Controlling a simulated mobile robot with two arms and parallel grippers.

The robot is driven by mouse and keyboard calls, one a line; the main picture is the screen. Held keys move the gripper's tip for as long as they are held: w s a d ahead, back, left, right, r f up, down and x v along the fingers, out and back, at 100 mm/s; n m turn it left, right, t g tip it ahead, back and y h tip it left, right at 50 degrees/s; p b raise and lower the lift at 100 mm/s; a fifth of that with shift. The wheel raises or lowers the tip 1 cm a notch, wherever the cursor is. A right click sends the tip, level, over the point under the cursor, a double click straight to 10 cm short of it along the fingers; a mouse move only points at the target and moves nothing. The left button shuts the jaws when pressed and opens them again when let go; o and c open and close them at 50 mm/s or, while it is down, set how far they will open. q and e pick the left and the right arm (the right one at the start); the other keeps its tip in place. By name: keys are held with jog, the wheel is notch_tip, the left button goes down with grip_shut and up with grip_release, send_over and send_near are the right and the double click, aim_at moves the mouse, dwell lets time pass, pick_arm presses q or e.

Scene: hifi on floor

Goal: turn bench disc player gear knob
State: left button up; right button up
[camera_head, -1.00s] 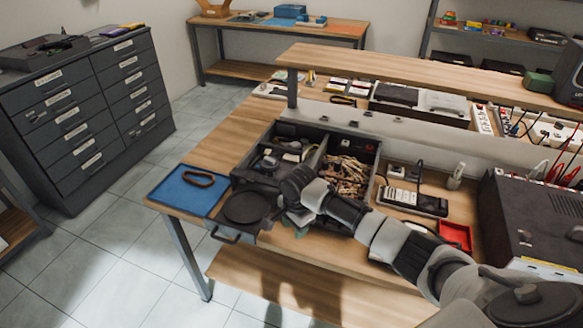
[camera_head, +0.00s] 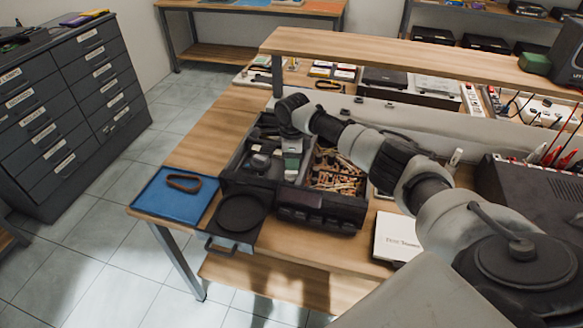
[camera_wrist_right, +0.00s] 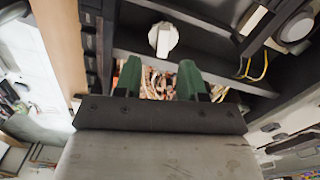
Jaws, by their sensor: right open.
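The disc player is an open dark case (camera_head: 335,213) on the bench, with compartments of parts and a loose tangle of brownish pieces inside. A round black disc (camera_head: 240,212) lies at its front left. My right gripper (camera_head: 291,165) points down into the middle of the case. In the right wrist view, my right gripper (camera_wrist_right: 160,68) has two green fingers spread apart with nothing between them. A white knob (camera_wrist_right: 163,38) shows just beyond the fingertips, apart from them. I cannot make out the knob in the head view. My left gripper is not in view.
A blue tray (camera_head: 172,195) with a dark ring (camera_head: 184,182) lies at the bench's left corner. A white box (camera_head: 397,238) lies right of the case. A raised wooden shelf (camera_head: 400,62) runs behind it. Dark drawers (camera_head: 65,110) stand at the left; floor between is clear.

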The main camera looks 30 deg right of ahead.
aim_at(291, 172)
jog(key=f, duration=0.4)
jog(key=shift+w+f, duration=0.3)
jog(key=shift+f, duration=0.25)
jog(key=shift+s, duration=0.1)
jog(key=shift+f, duration=0.1)
jog(key=c, duration=0.7)
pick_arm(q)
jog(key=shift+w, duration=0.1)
pick_arm(e)
grip_shut()
